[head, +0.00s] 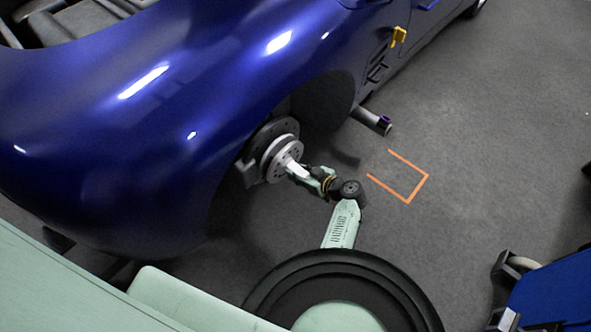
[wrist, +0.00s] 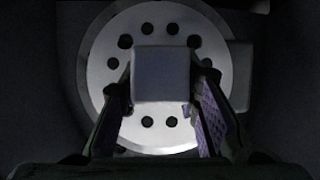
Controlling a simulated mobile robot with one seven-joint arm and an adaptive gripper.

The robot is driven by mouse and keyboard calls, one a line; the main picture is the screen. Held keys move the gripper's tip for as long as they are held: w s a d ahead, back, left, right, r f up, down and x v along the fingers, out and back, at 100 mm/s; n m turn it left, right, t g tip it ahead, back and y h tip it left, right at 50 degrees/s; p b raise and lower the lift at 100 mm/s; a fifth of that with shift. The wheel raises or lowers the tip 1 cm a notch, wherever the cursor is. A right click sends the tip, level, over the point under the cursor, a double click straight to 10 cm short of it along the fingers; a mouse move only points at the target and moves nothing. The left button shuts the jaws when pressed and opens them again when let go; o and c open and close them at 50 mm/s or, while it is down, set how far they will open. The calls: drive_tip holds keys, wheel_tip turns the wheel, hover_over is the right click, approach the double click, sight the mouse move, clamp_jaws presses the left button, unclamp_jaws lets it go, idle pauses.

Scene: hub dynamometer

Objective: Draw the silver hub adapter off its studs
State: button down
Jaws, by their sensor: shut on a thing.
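The silver hub adapter (head: 282,158) is a pale round plate with a stub in the blue car's front wheel arch, against the brake disc (head: 262,139). In the wrist view its face (wrist: 105,62) shows a ring of several dark holes, and a square grey block (wrist: 160,75) projects from its middle toward me. My gripper (head: 300,172) has its fingers on the left and right sides of that block and is shut on it; the fingers also show in the wrist view (wrist: 161,95). The studs cannot be made out clearly, and any gap behind the plate is hidden.
The blue car body (head: 150,90) arches close above the hub. An orange outline (head: 428,176) marks bare floor to the right. A blue cart (head: 550,295) stands at lower right.

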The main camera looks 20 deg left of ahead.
drive_tip(key=shift+s+d+b, duration=0.15)
drive_tip(key=shift+s+d, duration=0.15)
drive_tip(key=shift+d, duration=0.5)
drive_tip(key=shift+s+d+b, duration=0.15)
drive_tip(key=shift+s+d, duration=0.1)
drive_tip(key=shift+d, duration=0.6)
drive_tip(key=shift+s+d+b, duration=0.15)
drive_tip(key=shift+s+d, duration=0.15)
drive_tip(key=shift+d, duration=0.5)
